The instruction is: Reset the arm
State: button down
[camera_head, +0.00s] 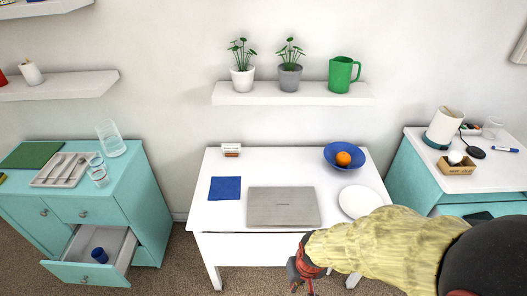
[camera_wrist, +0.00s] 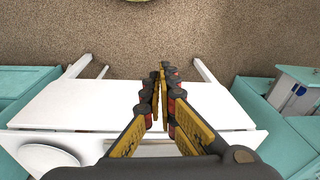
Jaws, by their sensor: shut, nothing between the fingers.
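My gripper (camera_head: 305,268) is in front of the white table (camera_head: 225,160), near its front edge and right of the middle. My arm comes in from the right under a yellow cover. In the wrist view my gripper (camera_wrist: 161,85) has its yellow and black fingers together with nothing between them. That view looks down past the table's front edge to the brown carpet.
A teal cabinet's drawer (camera_head: 90,272) stands open at left, with a blue cup (camera_head: 99,255) inside. Another teal cabinet (camera_head: 407,172) stands right.

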jog(key=s+d+r+t, duration=0.1)
jog(key=d+r, duration=0.2)
jog(key=r, duration=0.6)
jog(key=s+d+r+m+t, duration=0.1)
jog(key=s+d+r+t, duration=0.1)
jog(key=r, duration=0.8)
jog(key=s+d+r+t, duration=0.1)
jog(key=d+r, duration=0.3)
jog(key=r, duration=0.6)
jog(key=shift+s+d+t+h, duration=0.15)
jog(key=shift+s+t+h, duration=0.2)
jog(key=shift+s, duration=0.2)
